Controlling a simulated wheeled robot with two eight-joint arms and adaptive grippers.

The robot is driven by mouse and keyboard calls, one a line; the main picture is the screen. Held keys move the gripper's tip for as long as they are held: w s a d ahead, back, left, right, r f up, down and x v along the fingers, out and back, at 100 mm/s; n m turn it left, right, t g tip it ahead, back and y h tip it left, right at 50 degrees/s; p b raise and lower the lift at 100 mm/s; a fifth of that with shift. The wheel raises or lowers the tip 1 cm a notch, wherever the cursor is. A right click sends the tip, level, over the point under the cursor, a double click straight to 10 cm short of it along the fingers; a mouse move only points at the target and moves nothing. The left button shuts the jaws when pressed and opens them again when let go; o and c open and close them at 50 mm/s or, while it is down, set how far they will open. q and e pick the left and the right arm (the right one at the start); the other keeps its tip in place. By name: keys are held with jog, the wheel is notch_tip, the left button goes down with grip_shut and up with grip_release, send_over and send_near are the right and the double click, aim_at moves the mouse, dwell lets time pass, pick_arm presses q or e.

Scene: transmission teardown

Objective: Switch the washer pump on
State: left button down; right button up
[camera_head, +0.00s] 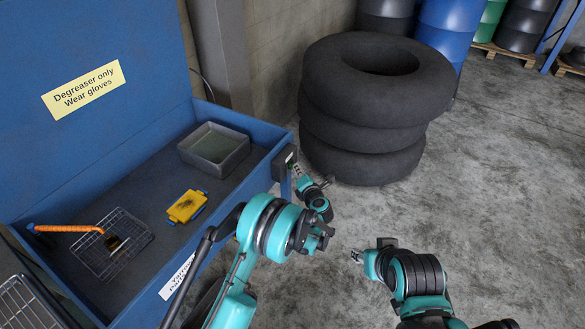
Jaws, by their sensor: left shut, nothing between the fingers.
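The blue parts washer (240,117) fills the left side of the head view. A small dark switch box (282,160) is mounted at its right front corner, with a pale face. I cannot read the switch's position. My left gripper (296,170) is shut and empty, its fingertips right beside the switch box; I cannot tell whether they touch it. My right gripper (356,256) is low at centre right, over the floor and away from the washer. It is too small to tell whether it is open or shut.
In the washer basin lie a grey tray (214,165) of liquid, a yellow-and-blue brush-like item (187,206), a wire basket (90,262) with a dark part, and an orange spout (70,229). Stacked tyres (365,155) stand behind my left gripper.

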pick_arm(q)
jog(key=shift+a, duration=0.1)
dwell(0.6)
jog(key=shift+w+a+b, duration=0.2)
jog(key=shift+a+b, duration=0.1)
jog(key=shift+d, duration=0.1)
jog(key=shift+s+d, duration=0.2)
jog(key=shift+d, duration=0.05)
dwell(0.3)
jog(key=s+d+b, duration=0.2)
jog(key=s+d, duration=0.1)
jog(key=d, duration=0.2)
jog(key=shift+d, duration=0.15)
